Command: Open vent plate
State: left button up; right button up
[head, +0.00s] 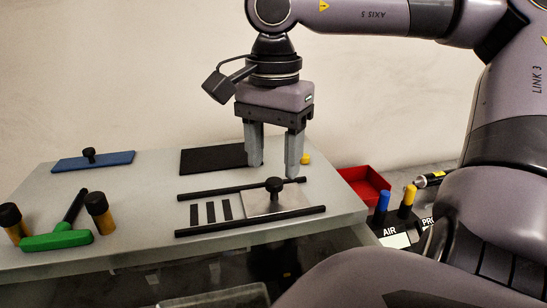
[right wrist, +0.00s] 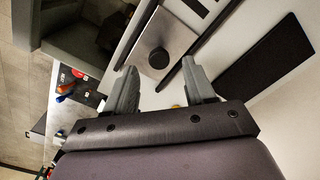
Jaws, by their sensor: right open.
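The vent plate (head: 262,204) is a silver sliding plate with a black round knob (head: 274,186) on top. It lies between two black rails on the grey table, with three dark slots (head: 211,212) uncovered to its left. In the right wrist view the plate (right wrist: 173,37) and its knob (right wrist: 158,58) show just beyond the fingertips. My right gripper (head: 273,170) points down, open and empty, above the table, near the knob and apart from it. It also shows in the right wrist view (right wrist: 161,86). My left gripper is not in view.
A black pad (head: 212,160) lies behind the rails. A blue plate with a knob (head: 93,161) lies at the back left. A green-handled tool (head: 57,239) and two black-capped amber bottles (head: 99,212) are at the left. A red bin (head: 367,185) stands off the table's right edge.

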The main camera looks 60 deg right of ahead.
aim_at(274, 180)
notch_tip(274, 180, up, 4)
jog(key=shift+r, duration=0.1)
dwell(0.7)
